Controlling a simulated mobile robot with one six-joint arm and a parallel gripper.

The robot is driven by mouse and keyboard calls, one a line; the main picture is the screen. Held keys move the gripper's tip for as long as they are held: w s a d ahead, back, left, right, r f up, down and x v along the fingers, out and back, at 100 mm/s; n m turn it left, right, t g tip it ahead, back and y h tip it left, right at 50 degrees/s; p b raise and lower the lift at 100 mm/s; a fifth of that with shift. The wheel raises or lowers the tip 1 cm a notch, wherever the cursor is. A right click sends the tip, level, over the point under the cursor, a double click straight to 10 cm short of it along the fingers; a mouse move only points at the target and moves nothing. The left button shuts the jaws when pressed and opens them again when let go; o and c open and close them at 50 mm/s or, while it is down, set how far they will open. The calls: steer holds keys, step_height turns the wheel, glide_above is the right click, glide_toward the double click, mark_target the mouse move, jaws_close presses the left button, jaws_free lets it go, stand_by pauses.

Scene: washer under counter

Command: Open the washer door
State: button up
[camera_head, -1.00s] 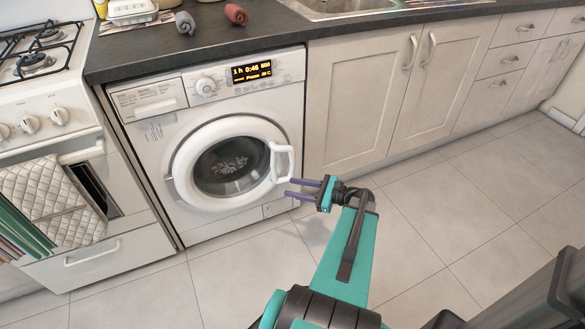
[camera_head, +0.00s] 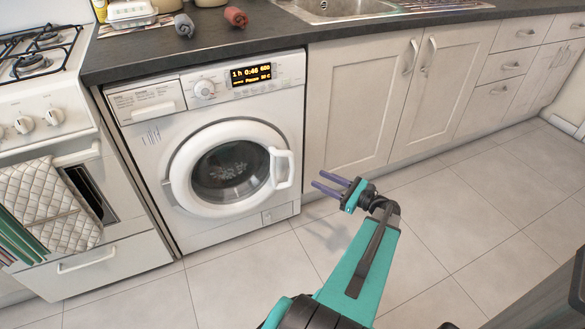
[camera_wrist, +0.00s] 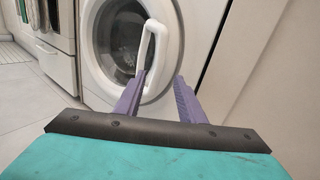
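The white washer (camera_head: 147,146) stands under the dark counter. Its round door (camera_head: 183,177) looks shut, with a dark glass window. The door's white handle (camera_head: 291,169) is an upright loop on the right side of the door; it also shows in the wrist view (camera_wrist: 151,45). My gripper (camera_head: 314,178) is open and empty, to the right of the handle and apart from it. In the wrist view its two purple fingers (camera_wrist: 158,84) are spread, with the handle ahead, nearer the left finger.
A white stove (camera_head: 90,262) with a quilted cloth (camera_head: 45,205) stands left of the washer. Closed cabinets (camera_head: 345,110) are on the right. The tiled floor (camera_head: 240,275) in front is clear.

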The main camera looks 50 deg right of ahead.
mark_target(293, 167)
steer(key=shift+w+a+b, duration=0.35)
steer(key=shift+w+b, duration=0.15)
steer(key=shift+w, duration=1.7)
steer(key=shift+w+a+b, duration=0.4)
steer(key=shift+w+b, duration=0.15)
steer(key=shift+w, duration=1.65)
steer(key=shift+w+a+b, duration=0.35)
steer(key=shift+w+b, duration=0.15)
steer(key=shift+w, duration=1.7)
jaws_close()
